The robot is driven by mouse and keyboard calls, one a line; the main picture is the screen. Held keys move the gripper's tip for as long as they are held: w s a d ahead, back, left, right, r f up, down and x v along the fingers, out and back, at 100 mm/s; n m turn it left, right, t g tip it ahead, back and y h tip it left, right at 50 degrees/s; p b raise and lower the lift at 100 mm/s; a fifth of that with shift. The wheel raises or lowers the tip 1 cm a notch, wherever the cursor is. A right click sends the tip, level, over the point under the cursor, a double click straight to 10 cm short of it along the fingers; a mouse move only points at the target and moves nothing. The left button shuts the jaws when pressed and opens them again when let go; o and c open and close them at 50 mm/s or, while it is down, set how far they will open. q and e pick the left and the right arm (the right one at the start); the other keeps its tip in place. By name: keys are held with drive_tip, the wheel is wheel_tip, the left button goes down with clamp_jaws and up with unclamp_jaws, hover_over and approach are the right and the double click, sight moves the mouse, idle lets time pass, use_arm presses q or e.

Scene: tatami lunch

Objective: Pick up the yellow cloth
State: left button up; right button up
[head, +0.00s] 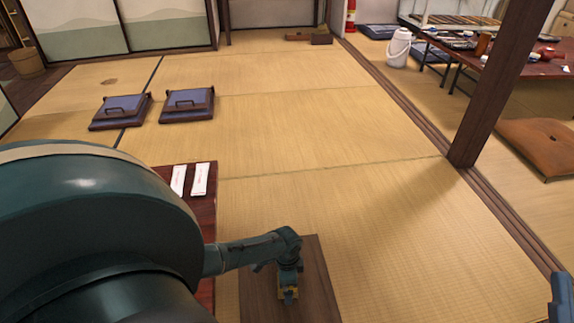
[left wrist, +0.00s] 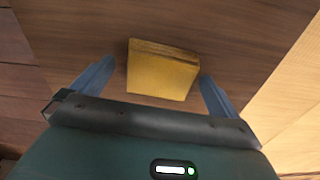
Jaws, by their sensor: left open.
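The yellow cloth (left wrist: 162,75) is a folded, block-like square on a dark brown wooden surface (left wrist: 230,30). In the left wrist view it lies between the two blue-grey fingers of my left gripper (left wrist: 157,71), with a gap on each side. The gripper is open and points down. In the head view my left gripper (head: 289,292) is over the narrow brown board (head: 318,285) at the bottom centre and hides most of the cloth. A blue-grey part of my right arm (head: 562,297) shows at the right edge; its jaws cannot be made out.
A dark red table (head: 205,210) with two white paper packets (head: 199,179) stands left of the board, partly behind my left arm. Two blue cushions (head: 187,104) lie further back. A wooden post (head: 495,85) stands at the right. The tatami (head: 330,140) in the middle is clear.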

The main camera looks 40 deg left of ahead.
use_arm(q)
drive_tip(key=shift+c, duration=0.4)
drive_tip(key=c, duration=0.9)
drive_tip(key=shift+r, duration=0.15)
use_arm(e)
drive_tip(key=shift+r, duration=0.1)
use_arm(q)
wheel_tip(320, 180, up, 6)
drive_tip(key=p, duration=0.4)
drive_tip(key=shift+f, duration=0.25)
wheel_tip(320, 180, up, 4)
drive_tip(key=p, duration=0.2)
drive_tip(key=shift+r+p, duration=0.15)
drive_tip(key=shift+p, duration=0.15)
use_arm(e)
drive_tip(key=f+m+g+h, duration=0.1)
drive_tip(key=f+h, duration=0.1)
drive_tip(key=s+f+m+g+h, duration=0.1)
drive_tip(key=f+m+h, duration=0.1)
drive_tip(key=f, duration=0.1)
